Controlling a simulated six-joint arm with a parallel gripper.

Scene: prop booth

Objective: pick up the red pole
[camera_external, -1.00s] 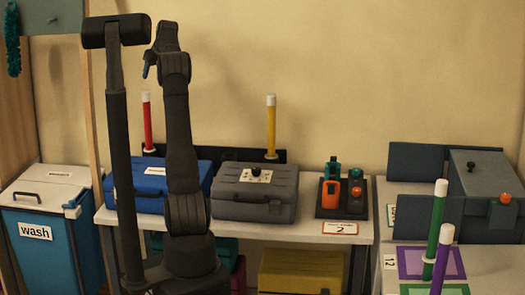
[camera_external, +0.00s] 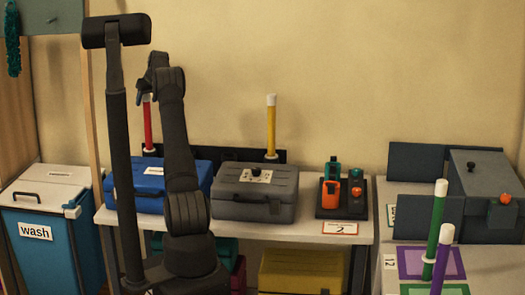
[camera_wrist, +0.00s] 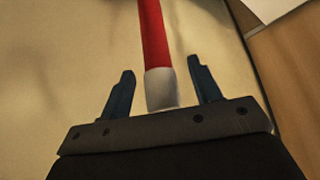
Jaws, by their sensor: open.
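The red pole (camera_external: 148,126) with a white top stands upright in a white ring at the back of the table, behind the blue case. In the wrist view the red pole (camera_wrist: 154,35) runs up the picture, and its white end lies between my two dark blue fingers. My gripper (camera_wrist: 160,85) is open, with a finger on each side of the white end and gaps to both. In the external view my gripper (camera_external: 141,96) is at the pole's top. The arm hides part of the gripper there.
A blue case (camera_external: 150,185) and a grey case (camera_external: 252,196) stand in front of the pole. A yellow pole (camera_external: 270,128) stands to the right on the same dark rack. A wooden post (camera_external: 92,100) and a blue wash bin (camera_external: 40,240) are at the left.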

